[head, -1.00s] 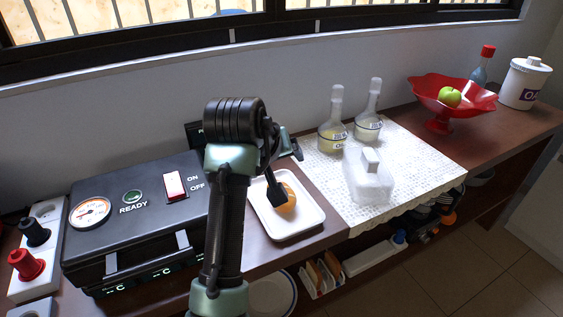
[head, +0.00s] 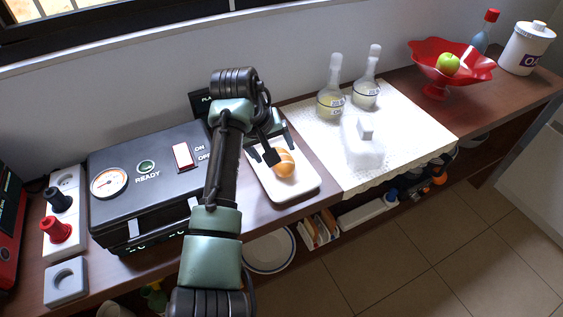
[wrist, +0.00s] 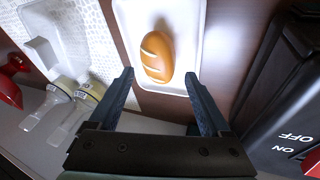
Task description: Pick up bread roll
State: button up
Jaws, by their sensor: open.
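The bread roll (head: 284,164) is orange-brown with pale slashes and lies on a white rectangular tray (head: 301,189). In the wrist view the roll (wrist: 157,56) lies on the tray (wrist: 187,20), ahead of the fingertips and between their lines. My gripper (head: 264,157) is at the left of the roll in the head view, one dark finger close to it.
A black case (head: 125,215) with a gauge and switch stands left of the tray. On a white lace cloth (head: 411,131) at right stand two bottles (head: 330,103) (head: 367,92) and a clear container (head: 362,150). A red bowl (head: 428,67) holds a green apple (head: 447,64).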

jog(key=b+x, duration=0.1)
jog(key=x, duration=0.4)
jog(key=shift+d+f, duration=0.15)
jog(key=shift+d, duration=0.05)
jog(key=c, duration=1.1)
jog(key=shift+c, duration=0.2)
notch_tip(320, 180, up, 10)
jog(key=shift+r+p, duration=0.1)
jog(key=shift+p, duration=0.6)
jog(key=shift+s, duration=0.1)
